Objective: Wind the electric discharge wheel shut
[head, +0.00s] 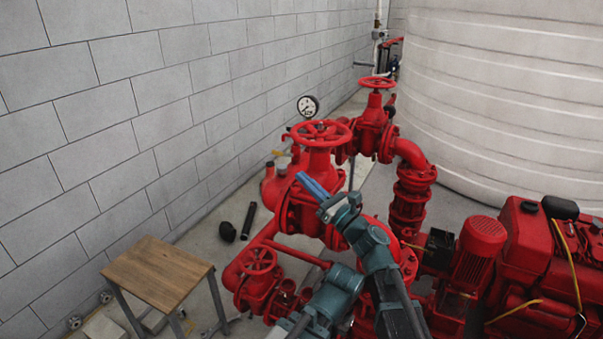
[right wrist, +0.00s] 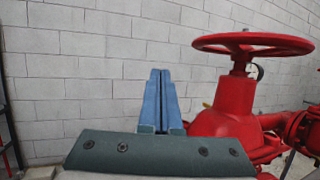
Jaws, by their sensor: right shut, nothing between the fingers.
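Three red handwheels show in the head view, none with a readable label. The nearest large wheel (head: 321,132) lies flat on an upright red valve. A farther wheel (head: 377,82) stands behind it to the right, and a small wheel (head: 258,261) sits low at the left. My right gripper (head: 304,178) has its blue fingers shut and empty, in front of the large wheel's valve body and below its rim. In the right wrist view the shut fingers (right wrist: 160,75) point at the wall, apart from a red wheel (right wrist: 253,43) on the right. My left gripper is out of view.
A pressure gauge (head: 308,106) stands behind the large wheel. A wooden stool (head: 157,272) is at the lower left, and a red motor and engine (head: 535,255) fill the lower right. A white tank (head: 500,100) is behind. A block wall (head: 130,110) runs along the left.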

